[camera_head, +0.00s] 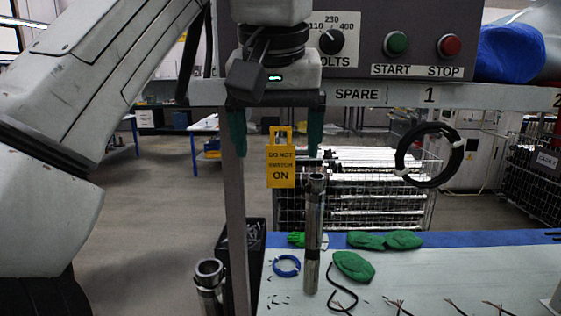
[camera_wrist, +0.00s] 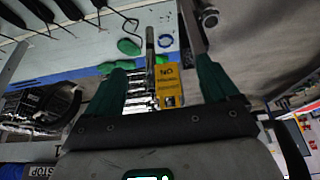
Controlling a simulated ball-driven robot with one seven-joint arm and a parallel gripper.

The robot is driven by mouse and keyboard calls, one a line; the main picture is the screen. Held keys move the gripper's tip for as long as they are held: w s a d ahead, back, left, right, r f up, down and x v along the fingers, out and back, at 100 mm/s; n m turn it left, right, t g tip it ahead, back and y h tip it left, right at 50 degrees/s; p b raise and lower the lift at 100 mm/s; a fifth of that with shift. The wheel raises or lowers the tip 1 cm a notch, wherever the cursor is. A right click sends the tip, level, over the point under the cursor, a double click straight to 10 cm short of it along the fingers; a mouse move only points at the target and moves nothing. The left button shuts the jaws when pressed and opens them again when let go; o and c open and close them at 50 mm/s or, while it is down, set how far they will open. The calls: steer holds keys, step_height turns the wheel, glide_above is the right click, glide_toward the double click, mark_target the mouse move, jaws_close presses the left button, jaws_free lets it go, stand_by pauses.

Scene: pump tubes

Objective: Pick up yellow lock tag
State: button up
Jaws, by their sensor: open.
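The yellow lock tag (camera_head: 281,172), with black lettering ending in "ON", hangs upright below the rail marked SPARE. A yellow lock part with a pale loop shows at its top. What it hangs from is hidden behind my gripper. My gripper (camera_head: 276,148) points down with its two green fingers apart, one on each side of the tag's top. In the wrist view, which looks upside down, the tag (camera_wrist: 167,83) shows between the open fingers of my gripper (camera_wrist: 161,66). A clear gap shows on both sides, and I see no contact.
A metal pump tube (camera_head: 314,235) stands upright just right of the tag. The table (camera_head: 440,265) below bears green gloves (camera_head: 354,266), a blue ring (camera_head: 286,266) and wires. A black cable coil (camera_head: 402,168) hangs at right. The control panel (camera_head: 375,45) is above the rail.

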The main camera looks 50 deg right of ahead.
mark_target(280, 133)
steer(key=w+d, duration=0.2)
steer(key=w+d+p, duration=0.1)
steer(key=w+d, duration=0.1)
steer(key=d, duration=0.1)
steer(key=w+d+p, duration=0.1)
steer(key=w+d, duration=0.1)
steer(key=d, duration=0.1)
steer(key=shift+w+d+r, duration=0.2)
steer(key=shift+w+d, duration=0.05)
steer(key=x, duration=0.5)
steer(key=shift+w+d+f+p, duration=0.1)
steer(key=shift+w+d+p, duration=0.25)
steer(key=shift+d+p, duration=0.1)
steer(key=shift+c, duration=0.3)
steer(key=c, duration=1.1)
